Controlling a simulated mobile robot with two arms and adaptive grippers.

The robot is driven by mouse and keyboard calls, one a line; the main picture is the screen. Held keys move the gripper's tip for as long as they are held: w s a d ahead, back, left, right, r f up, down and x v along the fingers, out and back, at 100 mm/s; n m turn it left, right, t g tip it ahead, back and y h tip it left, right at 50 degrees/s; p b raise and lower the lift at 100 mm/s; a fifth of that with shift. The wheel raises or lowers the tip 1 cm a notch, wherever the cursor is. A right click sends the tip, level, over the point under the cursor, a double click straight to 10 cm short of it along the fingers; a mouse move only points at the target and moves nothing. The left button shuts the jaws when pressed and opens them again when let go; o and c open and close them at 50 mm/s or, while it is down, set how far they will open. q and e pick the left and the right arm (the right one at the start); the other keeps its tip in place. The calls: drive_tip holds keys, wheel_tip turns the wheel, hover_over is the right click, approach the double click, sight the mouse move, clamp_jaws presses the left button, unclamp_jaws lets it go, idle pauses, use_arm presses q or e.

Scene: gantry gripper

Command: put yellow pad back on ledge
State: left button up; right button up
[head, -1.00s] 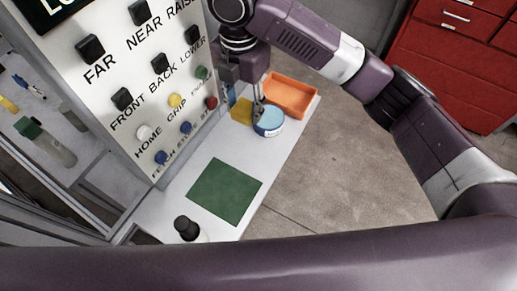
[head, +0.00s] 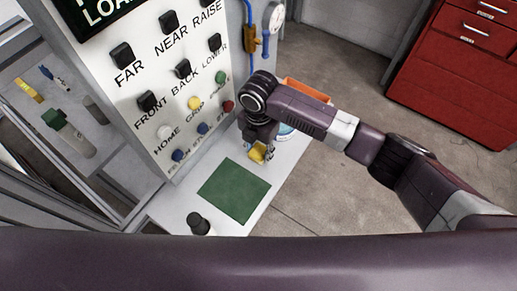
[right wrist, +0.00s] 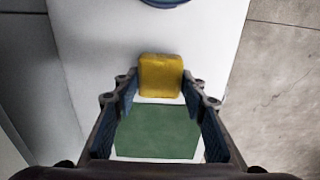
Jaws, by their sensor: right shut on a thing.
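The yellow pad (head: 257,153) is a small block held at the tips of my right gripper (head: 257,150), beside the far right corner of the green mat (head: 234,190). In the right wrist view the pad (right wrist: 160,75) sits between the two fingertips (right wrist: 160,82), with the green mat (right wrist: 158,132) seen below and between the fingers. The white ledge (head: 264,209) runs along the foot of the control panel. I cannot tell how high the pad is above the ledge. My left gripper is not in view.
A blue-topped round tub (head: 286,129) and an orange tray (head: 305,91) stand farther back on the ledge, partly hidden by my right arm. A black knob (head: 199,223) stands near the front. The control panel (head: 165,85) rises along the left. The green mat is bare.

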sight(258, 152)
drive_tip(key=shift+f, duration=0.15)
drive_tip(key=o, duration=1)
drive_tip(key=shift+f, duration=0.1)
drive_tip(key=shift+r, duration=0.25)
wheel_tip(258, 152, up, 12)
drive_tip(key=shift+f+b, duration=0.1)
drive_tip(key=shift+b, duration=1)
